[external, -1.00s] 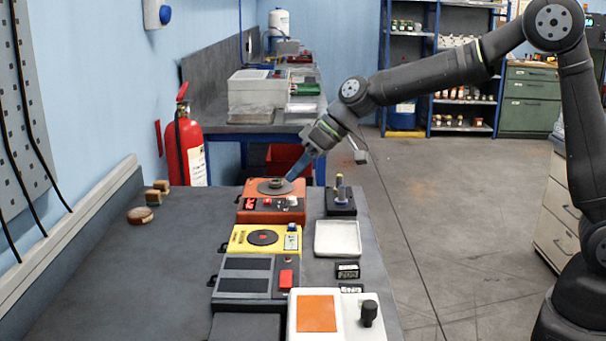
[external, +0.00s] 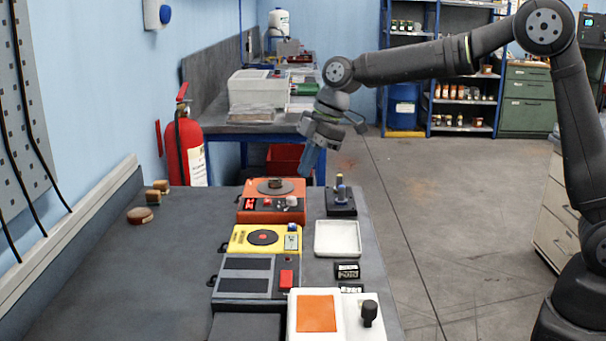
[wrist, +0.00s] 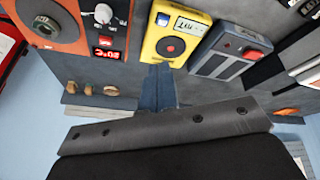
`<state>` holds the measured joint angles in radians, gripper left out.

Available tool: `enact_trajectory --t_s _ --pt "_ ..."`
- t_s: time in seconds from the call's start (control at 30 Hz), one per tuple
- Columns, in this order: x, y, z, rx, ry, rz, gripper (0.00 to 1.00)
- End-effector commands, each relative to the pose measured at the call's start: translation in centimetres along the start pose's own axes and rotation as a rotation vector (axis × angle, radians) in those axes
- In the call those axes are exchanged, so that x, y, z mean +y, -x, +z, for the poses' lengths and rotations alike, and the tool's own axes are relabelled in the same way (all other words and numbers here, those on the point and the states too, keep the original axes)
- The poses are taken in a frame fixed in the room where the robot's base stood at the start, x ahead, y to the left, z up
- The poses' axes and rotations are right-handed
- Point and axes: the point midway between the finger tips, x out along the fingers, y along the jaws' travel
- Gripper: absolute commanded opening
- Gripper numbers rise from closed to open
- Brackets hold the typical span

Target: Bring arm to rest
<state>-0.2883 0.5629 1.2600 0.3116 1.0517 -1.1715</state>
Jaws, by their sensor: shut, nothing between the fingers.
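My gripper (external: 306,164) is shut and empty. In the external view it hangs in the air, pointing down, just right of and above the orange device. In the wrist view the blue fingers (wrist: 157,88) are together, with nothing between them. My arm reaches in from the right, with its elbow raised. The orange device (external: 246,215) stands on the bench with a round dark plate on top and a small brown cylindrical piece (external: 275,184) at the plate's middle. The gripper is apart from it.
A yellow device (external: 237,240), a grey device with a red button (external: 286,277) and a white unit with an orange pad (external: 316,313) line the bench. A white tray (external: 337,252) and a small dark stand (external: 341,210) are on the right. The bench's left middle (external: 130,270) is clear.

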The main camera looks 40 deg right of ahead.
Motion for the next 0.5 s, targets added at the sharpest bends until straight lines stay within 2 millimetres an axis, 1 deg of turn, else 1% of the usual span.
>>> enact_trajectory --t_s 0.27,0.5 --pt "-0.5 -1.1 -1.3 0.143 -0.331 0.016 0.0" --pt "-0.7 -1.8 -1.9 0.257 -0.633 0.016 0.0"
